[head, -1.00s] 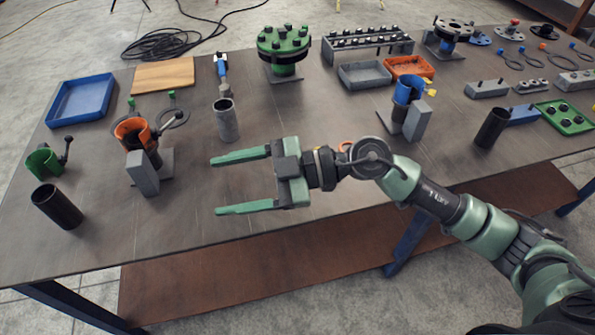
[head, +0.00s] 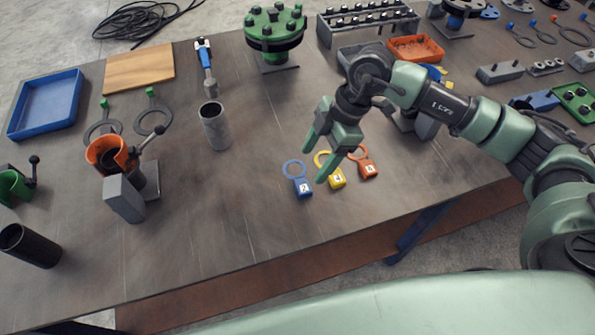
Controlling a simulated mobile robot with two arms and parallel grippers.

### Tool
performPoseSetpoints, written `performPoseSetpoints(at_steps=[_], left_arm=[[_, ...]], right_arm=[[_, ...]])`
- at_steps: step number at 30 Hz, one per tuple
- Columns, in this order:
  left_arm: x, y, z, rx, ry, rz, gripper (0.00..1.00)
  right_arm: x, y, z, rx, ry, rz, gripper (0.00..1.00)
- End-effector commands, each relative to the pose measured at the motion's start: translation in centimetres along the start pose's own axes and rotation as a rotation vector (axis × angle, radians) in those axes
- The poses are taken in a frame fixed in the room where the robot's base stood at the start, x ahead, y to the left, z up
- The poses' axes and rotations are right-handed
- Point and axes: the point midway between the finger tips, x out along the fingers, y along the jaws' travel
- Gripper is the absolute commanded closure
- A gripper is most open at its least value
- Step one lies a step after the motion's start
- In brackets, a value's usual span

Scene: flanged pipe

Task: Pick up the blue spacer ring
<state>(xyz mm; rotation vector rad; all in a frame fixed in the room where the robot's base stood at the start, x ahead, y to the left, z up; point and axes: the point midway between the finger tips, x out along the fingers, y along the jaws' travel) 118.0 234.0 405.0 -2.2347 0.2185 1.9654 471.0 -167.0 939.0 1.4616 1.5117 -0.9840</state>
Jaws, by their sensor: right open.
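A blue spacer ring (head: 303,188) with a numbered blue tag block lies flat on the table in the head view, leftmost in a row of three. My right gripper (head: 316,161) is open and empty. Its fingers point down and to the left, and in the picture their tips are just right of the blue ring, partly over the yellow ring. I cannot tell exactly how high they are above the table. My left gripper is out of view.
A yellow ring (head: 337,182) and an orange ring (head: 368,169), each with a tag block, lie just right of the blue one. A grey tube (head: 215,128) stands to the left. A green flange (head: 274,35) is behind. The table in front of the rings is clear.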

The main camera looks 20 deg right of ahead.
Motion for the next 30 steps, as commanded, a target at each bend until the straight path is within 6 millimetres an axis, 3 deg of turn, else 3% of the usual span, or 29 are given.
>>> performPoseSetpoints(at_steps=[6, 9, 15, 21, 24, 30], left_arm=[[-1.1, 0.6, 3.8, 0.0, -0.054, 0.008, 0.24], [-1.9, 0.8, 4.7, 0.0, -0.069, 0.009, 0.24], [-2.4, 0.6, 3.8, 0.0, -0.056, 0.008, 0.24], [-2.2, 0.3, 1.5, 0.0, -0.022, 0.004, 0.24], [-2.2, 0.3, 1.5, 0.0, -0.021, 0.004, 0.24], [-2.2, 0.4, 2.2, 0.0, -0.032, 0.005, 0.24]], right_arm=[[2.4, -0.3, -0.1, -0.001, 0.001, -0.004, 0.34], [3.7, -0.7, -0.2, -0.002, 0.002, -0.006, 0.34], [6.6, -0.8, -0.2, -0.002, 0.004, -0.003, 0.34], [7.1, -0.8, -0.1, -0.003, 0.003, 0.0, 0.34], [7.1, -0.8, -0.1, -0.003, 0.003, -0.001, 0.34], [7.1, -0.8, -0.1, -0.003, 0.003, -0.001, 0.89]])
